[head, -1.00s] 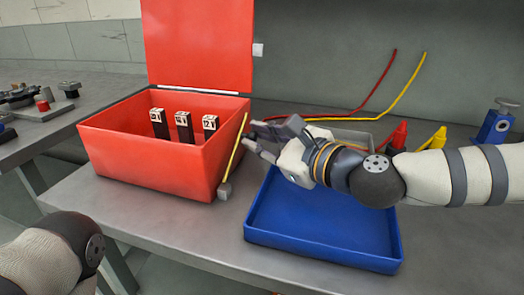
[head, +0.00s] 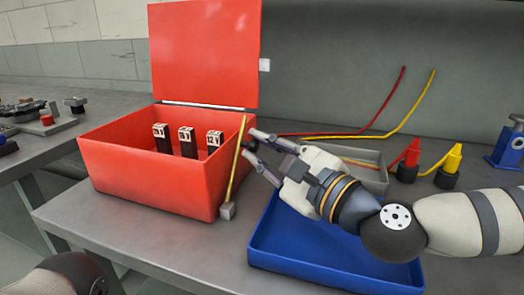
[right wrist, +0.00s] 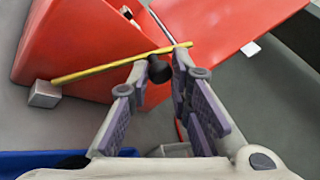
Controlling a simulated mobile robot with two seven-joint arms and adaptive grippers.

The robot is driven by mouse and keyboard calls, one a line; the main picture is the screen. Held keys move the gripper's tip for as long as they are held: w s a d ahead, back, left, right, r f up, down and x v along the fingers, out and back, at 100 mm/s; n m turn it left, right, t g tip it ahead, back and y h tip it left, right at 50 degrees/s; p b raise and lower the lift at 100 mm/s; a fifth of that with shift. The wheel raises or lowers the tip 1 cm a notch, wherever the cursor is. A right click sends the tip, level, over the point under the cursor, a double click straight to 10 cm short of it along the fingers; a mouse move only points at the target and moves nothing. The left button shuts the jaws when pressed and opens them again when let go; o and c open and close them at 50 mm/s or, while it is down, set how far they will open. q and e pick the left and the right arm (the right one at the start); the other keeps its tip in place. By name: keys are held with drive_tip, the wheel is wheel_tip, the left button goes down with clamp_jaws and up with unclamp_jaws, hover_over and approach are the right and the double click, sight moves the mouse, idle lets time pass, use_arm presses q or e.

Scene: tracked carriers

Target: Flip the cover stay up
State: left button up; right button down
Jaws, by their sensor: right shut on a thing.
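The cover stay is a thin yellow rod (head: 236,163) with a grey block (head: 228,211) at its lower end, beside the right wall of the red box (head: 150,184). It leans slightly right in the head view. The red cover (head: 205,55) stands open at the back. My right gripper (head: 248,142) is at the upper part of the rod. In the right wrist view, its fingertips (right wrist: 160,62) are closed on a black knob (right wrist: 159,71) beside the yellow rod (right wrist: 110,67). The fingers partly hide the knob. My left gripper is out of view.
Several black labelled pieces (head: 187,142) stand inside the box. A blue tray (head: 330,272) lies below my right arm, with a grey tray (head: 372,178) behind it. Red (head: 409,158) and yellow (head: 452,162) plugs with cables stand at right.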

drive_tip(key=shift+r, duration=0.1)
drive_tip(key=c, duration=1.5)
unclamp_jaws()
drive_tip(key=v, duration=0.7)
drive_tip(key=shift+s+d, duration=0.15)
drive_tip(key=shift+s, duration=0.1)
